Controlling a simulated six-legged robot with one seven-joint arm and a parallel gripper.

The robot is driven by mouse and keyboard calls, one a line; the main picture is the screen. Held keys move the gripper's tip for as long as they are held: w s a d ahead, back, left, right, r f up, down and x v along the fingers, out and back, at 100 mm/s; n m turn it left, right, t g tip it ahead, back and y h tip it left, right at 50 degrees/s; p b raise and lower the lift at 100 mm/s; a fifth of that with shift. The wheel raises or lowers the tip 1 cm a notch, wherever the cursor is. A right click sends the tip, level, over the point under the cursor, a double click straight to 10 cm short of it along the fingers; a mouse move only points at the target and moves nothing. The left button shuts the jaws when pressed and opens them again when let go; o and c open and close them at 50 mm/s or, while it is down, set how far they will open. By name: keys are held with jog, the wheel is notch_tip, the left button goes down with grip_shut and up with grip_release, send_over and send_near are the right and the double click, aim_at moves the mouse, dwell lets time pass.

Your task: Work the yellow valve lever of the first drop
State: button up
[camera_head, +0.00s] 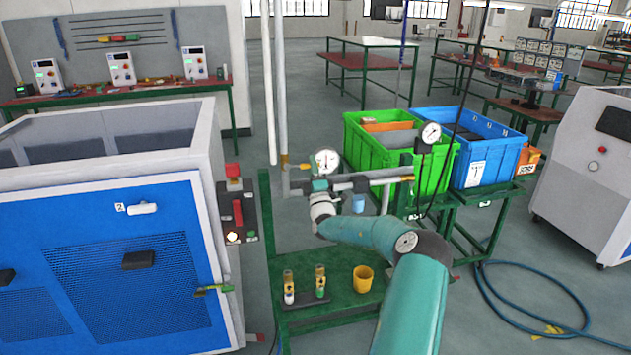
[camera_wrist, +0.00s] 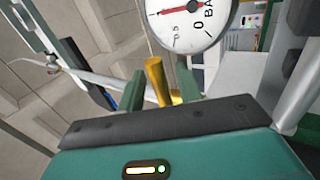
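The yellow valve lever (camera_wrist: 157,80) stands up between the two green fingers of my gripper (camera_wrist: 162,88) in the wrist view. The fingers are apart, with the lever between them and a narrow gap showing at the sides; its lower end is partly hidden behind the gripper body. A round pressure gauge (camera_wrist: 190,20) is just beyond the lever. In the camera_head view my gripper (camera_head: 320,186) is at the pipe below the left gauge (camera_head: 326,160).
A horizontal pipe (camera_head: 392,176) runs right from the gauge, with a second gauge (camera_head: 431,132) beyond. Below are a green bench (camera_head: 340,290) and yellow cup (camera_head: 363,278). A blue-fronted cabinet (camera_head: 120,260) stands left, and green (camera_head: 375,155) and blue (camera_head: 470,155) crates stand behind.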

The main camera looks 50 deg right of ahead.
jog(key=v, duration=1.3)
jog(key=shift+s+a, duration=0.1)
jog(key=shift+s, duration=0.05)
jog(key=w+a+r+n+t+y, duration=0.2)
jog(key=w+a+n+y, duration=0.2)
jog(key=a+n+y, duration=0.3)
jog(key=w+a+r+n+t+y, duration=0.2)
jog(key=w+a+n+y, duration=0.1)
jog(key=a+n+y, duration=0.4)
jog(key=w+a+r+n+g+y, duration=0.2)
jog(key=a+n+g+y, duration=0.7)
jog(key=a+n+y, duration=1)
jog(key=s+a+f+n+g+h, duration=0.1)
jog(key=s+a+n+g+h, duration=0.55)
jog(key=a, duration=0.45)
jog(key=s+a+n+g+h, duration=0.4)
jog(key=s+a+n+g, duration=0.2)
jog(key=s+a+n, duration=0.45)
jog(key=s+d+r+n+t+h, duration=0.1)
jog(key=s+r+n+h, duration=0.1)
jog(key=s+n+h, duration=0.2)
jog(key=s+d+r+n+t+h, duration=0.1)
jog(key=s+r+n+h, duration=0.2)
jog(key=s+n, duration=0.4)
jog(key=s+h, duration=0.1)
jog(key=s, duration=0.2)
jog(key=shift+d+r+t, duration=0.3)
jog(key=shift+d+t, duration=0.05)
